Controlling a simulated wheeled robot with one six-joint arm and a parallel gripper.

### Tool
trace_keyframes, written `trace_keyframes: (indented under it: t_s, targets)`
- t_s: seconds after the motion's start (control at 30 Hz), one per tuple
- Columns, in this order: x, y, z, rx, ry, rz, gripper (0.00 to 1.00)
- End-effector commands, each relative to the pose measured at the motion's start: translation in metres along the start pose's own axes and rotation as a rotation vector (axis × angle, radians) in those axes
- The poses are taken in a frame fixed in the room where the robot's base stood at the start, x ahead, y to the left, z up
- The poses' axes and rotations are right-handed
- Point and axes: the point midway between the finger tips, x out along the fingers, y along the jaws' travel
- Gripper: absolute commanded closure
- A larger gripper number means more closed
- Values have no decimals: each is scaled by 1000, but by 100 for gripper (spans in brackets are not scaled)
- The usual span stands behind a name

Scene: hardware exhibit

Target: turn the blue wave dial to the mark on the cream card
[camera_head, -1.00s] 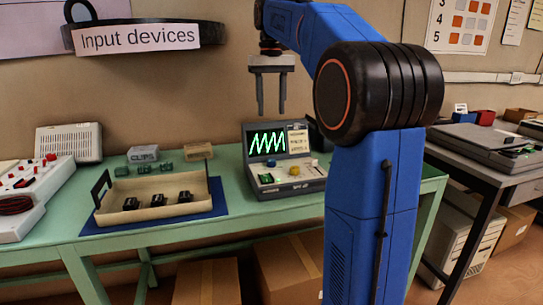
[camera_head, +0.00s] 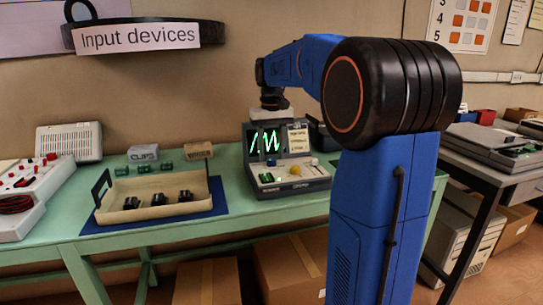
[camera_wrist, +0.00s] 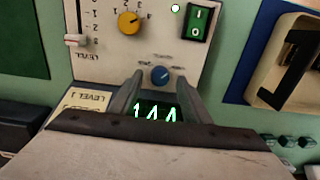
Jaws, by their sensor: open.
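The grey wave device (camera_head: 290,184) stands on the green table, with a green trace on its dark screen. The cream card (camera_head: 298,139) is fixed beside the screen; its upper lines are too small to read. In the wrist view, part of the card (camera_wrist: 78,103) shows "LEVEL 1". The blue wave dial (camera_head: 271,162) sits below the screen and also shows in the wrist view (camera_wrist: 160,76). My gripper (camera_wrist: 159,80) is open, pointing at the panel, with its fingers on either side of the dial. I cannot tell whether they touch it.
A yellow knob (camera_wrist: 129,22), a green rocker switch (camera_wrist: 197,22) and a level slider (camera_wrist: 75,40) are on the same panel. A cream tray (camera_head: 150,213) with black clips stands on a blue mat to the left.

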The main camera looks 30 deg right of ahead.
Motion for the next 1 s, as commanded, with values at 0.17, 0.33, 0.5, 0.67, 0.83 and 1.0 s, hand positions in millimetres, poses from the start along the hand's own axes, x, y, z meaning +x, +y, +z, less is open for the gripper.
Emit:
trace_keyframes:
  t_s: [0.17, 0.33, 0.5, 0.67, 0.83, 1.0]
  targets:
    - [11, 0, 0, 0, -1, 0, 57]
    - [12, 0, 0, 0, 0, 0, 57]
    - [12, 0, 0, 0, 0, 0, 66]
    - [12, 0, 0, 0, 0, 0, 98]
    - [12, 0, 0, -5, 0, 0, 98]
    - [12, 0, 0, -45, 0, 0, 98]
